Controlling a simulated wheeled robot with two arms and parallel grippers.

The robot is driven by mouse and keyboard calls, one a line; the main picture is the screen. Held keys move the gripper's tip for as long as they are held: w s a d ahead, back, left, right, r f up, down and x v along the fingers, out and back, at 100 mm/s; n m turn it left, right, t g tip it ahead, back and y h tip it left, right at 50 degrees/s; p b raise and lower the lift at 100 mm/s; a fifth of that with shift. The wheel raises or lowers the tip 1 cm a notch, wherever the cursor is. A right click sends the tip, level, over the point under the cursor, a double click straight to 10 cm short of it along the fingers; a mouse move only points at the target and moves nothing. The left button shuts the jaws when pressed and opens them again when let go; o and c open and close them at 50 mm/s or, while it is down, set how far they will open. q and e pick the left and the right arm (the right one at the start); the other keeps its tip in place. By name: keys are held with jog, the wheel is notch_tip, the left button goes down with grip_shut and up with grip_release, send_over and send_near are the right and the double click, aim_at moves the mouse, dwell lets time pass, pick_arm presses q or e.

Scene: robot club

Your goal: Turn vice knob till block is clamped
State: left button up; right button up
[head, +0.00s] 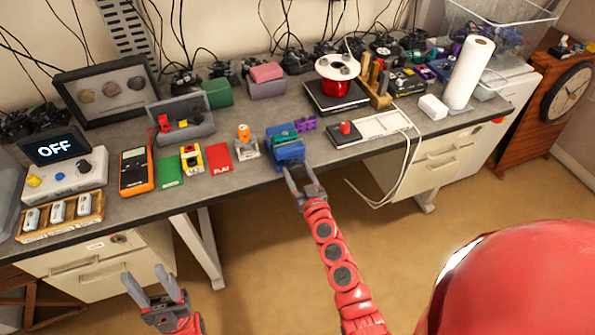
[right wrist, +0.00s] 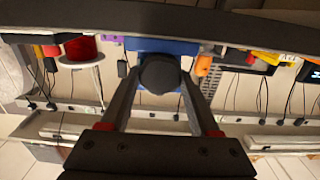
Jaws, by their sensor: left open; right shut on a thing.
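The blue vice (head: 287,154) stands at the front edge of the bench, in the middle of the head view. A teal-green piece (head: 284,137), apparently the block, sits at its top; whether both jaws touch it is too small to tell. My right gripper (head: 303,171) is at the vice's front, its fingers closed on the vice knob. In the right wrist view, the round black knob (right wrist: 160,74) lies between the two fingers, with the blue vice body (right wrist: 150,46) behind it. My left gripper (head: 148,281) is open and empty, low in front of the bench.
An orange-topped item (head: 245,140) and a red card (head: 219,157) lie left of the vice. A purple piece (head: 305,123) and a dark box with a red button (head: 345,129) are on its right. The floor (head: 265,240) before the bench is clear.

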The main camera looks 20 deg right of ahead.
jog(key=shift+m, duration=0.3)
jog(key=m+b, duration=0.1)
jog(key=m, duration=0.1)
jog(key=m+b, duration=0.1)
jog(key=m, duration=0.2)
jog(key=shift+d+f+b, duration=0.15)
jog(key=shift+d+b, duration=0.05)
jog(key=shift+b, duration=0.15)
jog(key=m+b, duration=0.2)
jog(key=m, duration=0.3)
jog(key=shift+d+m, duration=0.15)
jog(key=shift+m, duration=0.25)
jog(key=m+b, duration=0.1)
jog(key=m, duration=0.3)
jog(key=shift+f+m+b, duration=0.15)
jog(key=shift+m+b, duration=0.15)
jog(key=shift+b, duration=0.05)
jog(key=m+b, duration=0.1)
jog(key=m, duration=0.3)
jog(key=shift+a, duration=0.2)
jog(key=o, duration=1.4)
jog(key=shift+c, duration=0.2)
